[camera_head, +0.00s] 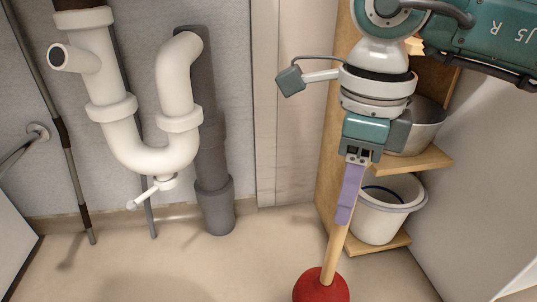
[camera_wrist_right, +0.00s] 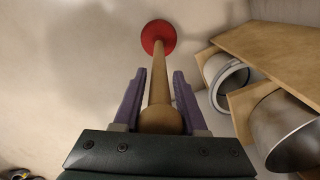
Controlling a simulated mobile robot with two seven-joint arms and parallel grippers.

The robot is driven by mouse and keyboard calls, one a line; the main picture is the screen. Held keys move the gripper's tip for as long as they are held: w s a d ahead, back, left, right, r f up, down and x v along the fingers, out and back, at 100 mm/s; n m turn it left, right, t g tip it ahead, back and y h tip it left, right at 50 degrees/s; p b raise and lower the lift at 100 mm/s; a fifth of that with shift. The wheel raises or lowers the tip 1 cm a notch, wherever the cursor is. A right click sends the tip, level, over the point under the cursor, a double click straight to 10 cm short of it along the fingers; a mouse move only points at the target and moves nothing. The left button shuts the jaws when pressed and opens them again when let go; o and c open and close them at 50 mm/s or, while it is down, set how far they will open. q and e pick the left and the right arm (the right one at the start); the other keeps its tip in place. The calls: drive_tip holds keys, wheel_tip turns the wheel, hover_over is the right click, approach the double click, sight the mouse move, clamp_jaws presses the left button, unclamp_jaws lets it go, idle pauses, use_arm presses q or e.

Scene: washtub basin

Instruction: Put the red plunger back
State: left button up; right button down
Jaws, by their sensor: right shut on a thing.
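The red plunger has a red rubber cup (camera_head: 321,287) at the bottom edge of the head view, partly cut off, and a pale wooden handle (camera_head: 334,248) rising from it, leaning slightly right. My right gripper (camera_head: 345,208) points down, its purple fingers around the upper handle. In the right wrist view, the handle (camera_wrist_right: 160,85) runs between both purple fingers of the gripper (camera_wrist_right: 158,78), with the red cup (camera_wrist_right: 158,37) at its far end. I cannot tell whether the cup touches the floor. My left gripper is out of view.
A wooden shelf (camera_head: 431,160) behind my right arm holds a metal pot (camera_head: 428,127), with a white bucket (camera_head: 378,222) below. A white drain trap (camera_head: 150,155) and grey pipe (camera_head: 213,185) stand left. The beige floor (camera_head: 180,270) between is clear.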

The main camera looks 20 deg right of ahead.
wheel_tip(320, 180, down, 5)
drive_tip(key=b, duration=0.3)
drive_tip(key=shift+c, duration=2.3)
unclamp_jaws()
drive_tip(key=shift+r, duration=0.1)
wheel_tip(320, 180, up, 12)
drive_tip(key=p, duration=0.9)
drive_tip(key=shift+r+p, duration=0.2)
drive_tip(key=shift+p, duration=0.15)
drive_tip(key=shift+s+f, duration=0.1)
